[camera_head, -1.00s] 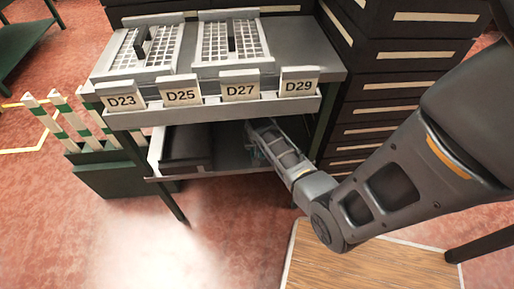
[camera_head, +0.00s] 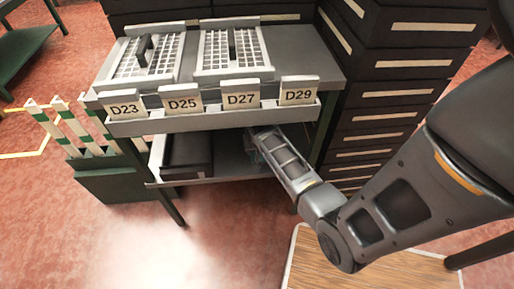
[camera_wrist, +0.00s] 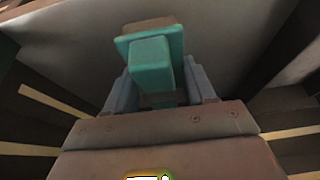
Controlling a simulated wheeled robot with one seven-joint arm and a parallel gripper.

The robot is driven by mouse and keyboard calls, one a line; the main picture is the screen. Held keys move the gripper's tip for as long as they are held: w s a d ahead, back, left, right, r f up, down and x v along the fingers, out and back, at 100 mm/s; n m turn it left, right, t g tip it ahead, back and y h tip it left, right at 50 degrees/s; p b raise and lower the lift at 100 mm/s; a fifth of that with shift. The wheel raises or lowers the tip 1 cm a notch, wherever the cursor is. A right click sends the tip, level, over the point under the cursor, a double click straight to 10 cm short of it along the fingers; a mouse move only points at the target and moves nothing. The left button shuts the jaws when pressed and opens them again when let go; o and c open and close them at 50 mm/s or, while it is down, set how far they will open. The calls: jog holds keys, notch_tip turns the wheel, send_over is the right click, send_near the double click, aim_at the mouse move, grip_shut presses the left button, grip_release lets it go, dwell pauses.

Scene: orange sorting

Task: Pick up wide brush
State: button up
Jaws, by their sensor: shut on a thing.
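A teal object (camera_wrist: 152,62), which looks like the wide brush, sits between the fingers of my gripper (camera_wrist: 160,88) in the wrist view. It has a block-shaped near part and a wider part behind it. The blue-grey fingers press it from the left and right, so my gripper is shut on it. The underside and far end of the object are hidden. In the head view my gripper (camera_head: 257,150) is under the cart's top, at the right part of the lower shelf. The brush cannot be made out clearly there.
The cart's top (camera_head: 297,52) is close above my gripper and carries two grated trays. Labels D23 to D29 line its front lip. A dark box (camera_head: 187,154) is on the lower shelf to the left. A dark drawer cabinet (camera_head: 380,115) stands close on the right.

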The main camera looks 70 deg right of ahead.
jog(key=s+a, duration=0.3)
jog(key=a, duration=0.4)
jog(key=s+a, duration=0.3)
jog(key=a, duration=0.5)
jog(key=shift+s, duration=0.15)
